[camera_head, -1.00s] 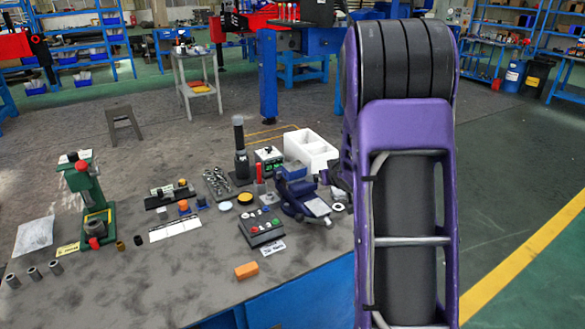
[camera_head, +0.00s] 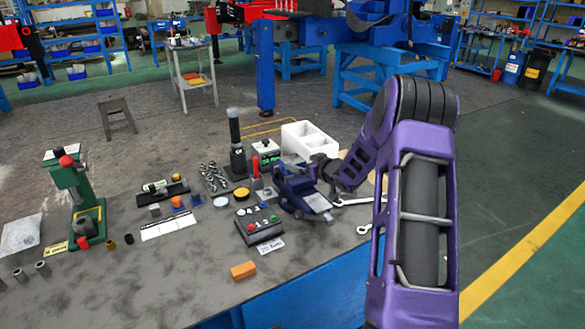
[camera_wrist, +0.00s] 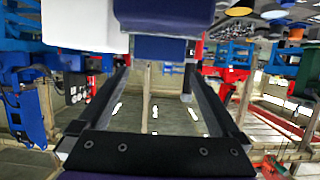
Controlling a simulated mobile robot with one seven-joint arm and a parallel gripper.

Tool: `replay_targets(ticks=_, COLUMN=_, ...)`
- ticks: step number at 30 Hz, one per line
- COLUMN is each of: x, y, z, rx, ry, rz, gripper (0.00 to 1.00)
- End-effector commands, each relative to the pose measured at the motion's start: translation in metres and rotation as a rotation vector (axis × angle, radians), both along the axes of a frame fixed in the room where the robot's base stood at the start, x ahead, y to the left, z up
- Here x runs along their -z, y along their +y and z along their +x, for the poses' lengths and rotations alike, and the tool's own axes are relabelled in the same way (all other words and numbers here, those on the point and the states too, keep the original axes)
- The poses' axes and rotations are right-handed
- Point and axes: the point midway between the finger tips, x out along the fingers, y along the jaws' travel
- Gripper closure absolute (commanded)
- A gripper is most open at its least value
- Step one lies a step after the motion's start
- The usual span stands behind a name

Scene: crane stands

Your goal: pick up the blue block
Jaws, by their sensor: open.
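The blue block (camera_head: 195,201) is a small blue piece on the grey workbench, in the head view. It stands to the right of a piece with an orange top (camera_head: 178,202) and in front of a dark rack (camera_head: 165,192). My gripper (camera_wrist: 157,75) shows in the wrist view with its two dark fingers wide apart and nothing held between them. In the head view my arm's far end is beside the blue vise, well right of the block; the fingers cannot be made out there. I cannot make out the blue block in the wrist view.
A green press (camera_head: 78,195) stands left. An orange block (camera_head: 243,270) lies at the front; bare bench surrounds it.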

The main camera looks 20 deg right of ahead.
Motion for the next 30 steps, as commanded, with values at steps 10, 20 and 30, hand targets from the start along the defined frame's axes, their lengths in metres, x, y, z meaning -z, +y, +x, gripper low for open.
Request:
replay_targets(ticks=10, x=0.012, y=0.006, z=0.029, rx=0.0, ry=0.0, rz=0.001, gripper=0.0)
replay_targets(ticks=20, x=0.026, y=0.012, z=0.067, rx=-0.001, ry=0.0, rz=0.0, gripper=0.0)
replay_targets(ticks=30, x=0.027, y=0.012, z=0.071, rx=0.001, ry=0.001, rz=0.0, gripper=0.05)
